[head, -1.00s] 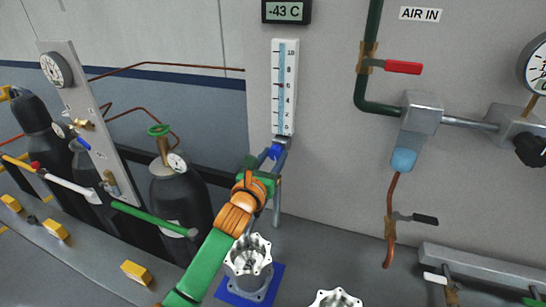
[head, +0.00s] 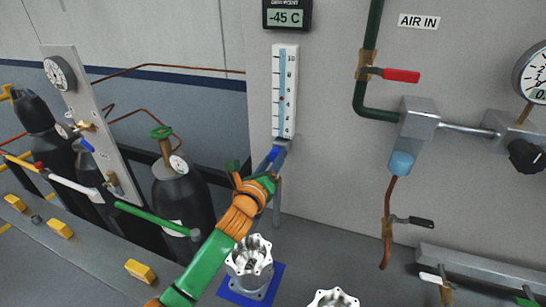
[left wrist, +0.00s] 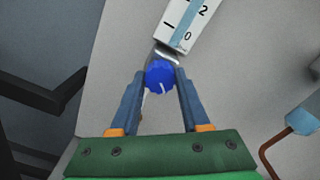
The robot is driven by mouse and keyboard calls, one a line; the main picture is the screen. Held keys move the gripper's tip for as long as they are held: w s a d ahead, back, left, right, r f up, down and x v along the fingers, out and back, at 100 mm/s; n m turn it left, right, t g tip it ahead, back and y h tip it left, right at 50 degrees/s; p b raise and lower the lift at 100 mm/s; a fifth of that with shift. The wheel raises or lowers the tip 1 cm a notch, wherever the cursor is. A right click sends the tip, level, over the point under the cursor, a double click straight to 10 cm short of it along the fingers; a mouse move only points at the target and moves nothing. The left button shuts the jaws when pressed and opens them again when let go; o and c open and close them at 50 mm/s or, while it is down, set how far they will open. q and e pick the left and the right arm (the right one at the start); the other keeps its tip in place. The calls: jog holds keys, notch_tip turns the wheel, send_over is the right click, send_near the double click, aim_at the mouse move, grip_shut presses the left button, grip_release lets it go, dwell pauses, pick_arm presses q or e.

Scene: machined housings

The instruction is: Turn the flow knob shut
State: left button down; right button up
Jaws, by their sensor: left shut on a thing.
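The flow knob is blue and sits at the bottom of the white flow meter (head: 285,92). In the left wrist view the flow knob (left wrist: 160,74) has a lobed rim and a white line pointing down, slightly right. My left gripper (left wrist: 160,84) is shut on it, one finger on each side. In the head view the fingers of my left gripper (head: 275,155) reach up to the meter's base and largely hide the knob. My right gripper is not in view.
Gas cylinders (head: 184,200) stand at left beside a gauge panel (head: 80,110). A red-handled valve (head: 402,76) and piping are on the wall to the right. Metal housings (head: 250,258) stand below my left arm. A display (head: 287,15) above reads -45 C.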

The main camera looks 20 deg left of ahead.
pick_arm(q)
jog(key=n+p, duration=0.1)
jog(key=n, duration=0.5)
jog(key=shift+r+n, duration=0.15)
jog(key=shift+n, duration=0.15)
jog(key=n+p, duration=0.1)
jog(key=n, duration=1)
jog(key=shift+r+n, duration=0.1)
jog(key=shift+n, duration=0.3)
jog(key=n, duration=0.6)
jog(key=shift+r, duration=0.1)
jog(key=shift+w+n, duration=0.1)
jog(key=shift+n, duration=0.2)
jog(key=c, duration=0.7)
grip_release()
jog(key=o, duration=0.3)
jog(key=shift+w+f, duration=0.1)
jog(key=shift+f, duration=0.15)
